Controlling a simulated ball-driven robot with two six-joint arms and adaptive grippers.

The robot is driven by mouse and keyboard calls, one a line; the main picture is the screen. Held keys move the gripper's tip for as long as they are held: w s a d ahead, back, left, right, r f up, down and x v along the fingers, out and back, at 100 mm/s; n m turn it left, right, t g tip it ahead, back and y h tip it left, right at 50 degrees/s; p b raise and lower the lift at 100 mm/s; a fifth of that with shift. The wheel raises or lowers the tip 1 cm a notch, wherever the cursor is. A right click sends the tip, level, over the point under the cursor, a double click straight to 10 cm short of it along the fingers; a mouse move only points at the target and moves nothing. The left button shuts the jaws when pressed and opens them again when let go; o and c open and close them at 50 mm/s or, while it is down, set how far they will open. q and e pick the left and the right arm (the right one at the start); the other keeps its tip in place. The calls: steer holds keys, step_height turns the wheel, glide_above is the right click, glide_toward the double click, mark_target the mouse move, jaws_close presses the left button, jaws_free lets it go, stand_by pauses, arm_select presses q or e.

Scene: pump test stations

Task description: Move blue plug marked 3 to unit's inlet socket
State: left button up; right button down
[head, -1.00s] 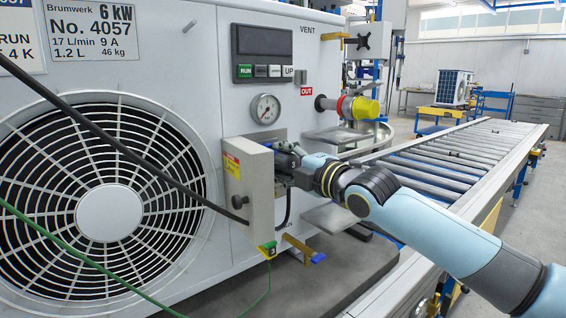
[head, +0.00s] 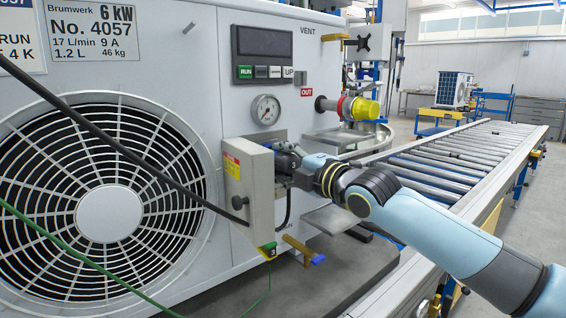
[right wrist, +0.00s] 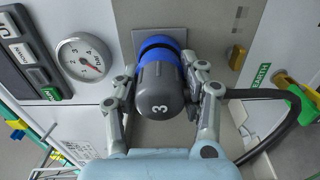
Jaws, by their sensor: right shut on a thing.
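The plug marked 3 (right wrist: 160,90) has a dark grey body with a blue ring at its far end. In the right wrist view it sits between the two fingers of my right gripper (right wrist: 162,100), which is shut on it. The blue end meets or nearly meets a light plate on the unit; I cannot tell how deep it sits. In the head view my right gripper (head: 288,163) is at the unit (head: 185,60), beside a grey box, and hides most of the plug. The socket itself is hidden behind the plug. My left gripper is not in view.
The grey box (head: 258,190) sticks out left of my right gripper. A pressure gauge (head: 265,109) is above it, and a yellow-capped pipe (head: 362,107) is to the right. A black cable loops beside the plug in the right wrist view (right wrist: 285,105). A roller conveyor (head: 450,150) runs behind my right arm.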

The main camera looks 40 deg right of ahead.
mark_target(294, 166)
steer(key=shift+w+b, duration=0.55)
steer(key=shift+b, duration=0.35)
stand_by(0.7)
steer(key=c, duration=0.6)
jaws_free()
steer(key=shift+c, duration=0.2)
steer(key=shift+s, duration=0.15)
steer(key=s, duration=1)
steer(key=shift+d+f, duration=0.1)
steer(key=shift+d, duration=0.3)
steer(key=shift+s, duration=0.85)
